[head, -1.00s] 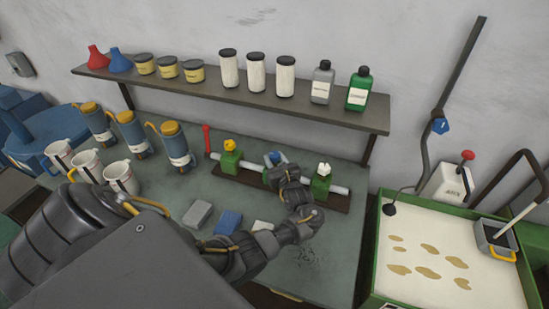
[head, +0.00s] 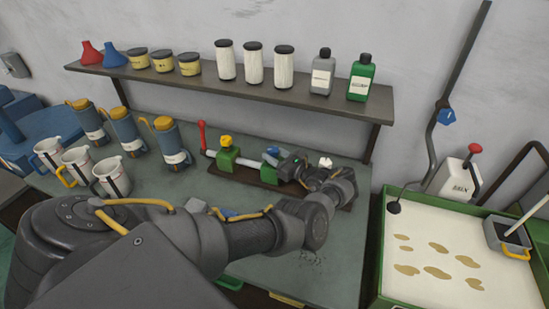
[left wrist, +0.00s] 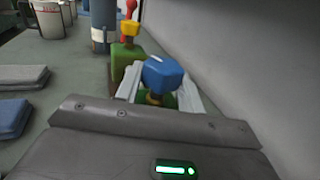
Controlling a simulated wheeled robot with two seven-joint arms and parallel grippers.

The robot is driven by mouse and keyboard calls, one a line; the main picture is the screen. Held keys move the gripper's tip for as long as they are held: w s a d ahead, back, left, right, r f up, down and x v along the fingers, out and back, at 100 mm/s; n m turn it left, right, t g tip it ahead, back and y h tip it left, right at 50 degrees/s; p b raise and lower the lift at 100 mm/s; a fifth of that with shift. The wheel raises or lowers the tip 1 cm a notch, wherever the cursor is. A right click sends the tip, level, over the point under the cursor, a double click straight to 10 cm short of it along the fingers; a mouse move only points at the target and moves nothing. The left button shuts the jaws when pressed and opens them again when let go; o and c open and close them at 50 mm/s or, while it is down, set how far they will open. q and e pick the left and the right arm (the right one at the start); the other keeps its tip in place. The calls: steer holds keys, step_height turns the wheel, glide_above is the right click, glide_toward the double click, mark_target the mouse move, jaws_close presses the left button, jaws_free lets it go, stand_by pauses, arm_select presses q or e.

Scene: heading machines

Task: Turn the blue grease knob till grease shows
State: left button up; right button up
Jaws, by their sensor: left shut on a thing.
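The blue grease knob (left wrist: 162,73) stands on a brass-coloured stem in the left wrist view, between my two pale fingers. In the head view only a bit of the blue knob (head: 271,151) shows at the left of my gripper. My left gripper (head: 279,158) is shut on it, reaching in from the right. The knob sits on a green block (head: 270,160), the middle one of a row on a pipe. A yellow knob (head: 226,141) is on the left block and a white knob (head: 325,162) on the right one, partly behind my arm. My right gripper is not in view.
A red lever (head: 202,136) stands at the pipe's left end. Several jugs and grey-blue cans are on the bench's left. A shelf (head: 235,85) with bottles and jars runs above. A green-rimmed tray (head: 375,260) with stains lies to the right.

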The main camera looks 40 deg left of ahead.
arm_select(q)
steer(key=shift+r, duration=0.1)
stand_by(0.4)
steer(key=o, duration=1)
steer(key=shift+a, duration=0.1)
steer(key=shift+c, duration=0.2)
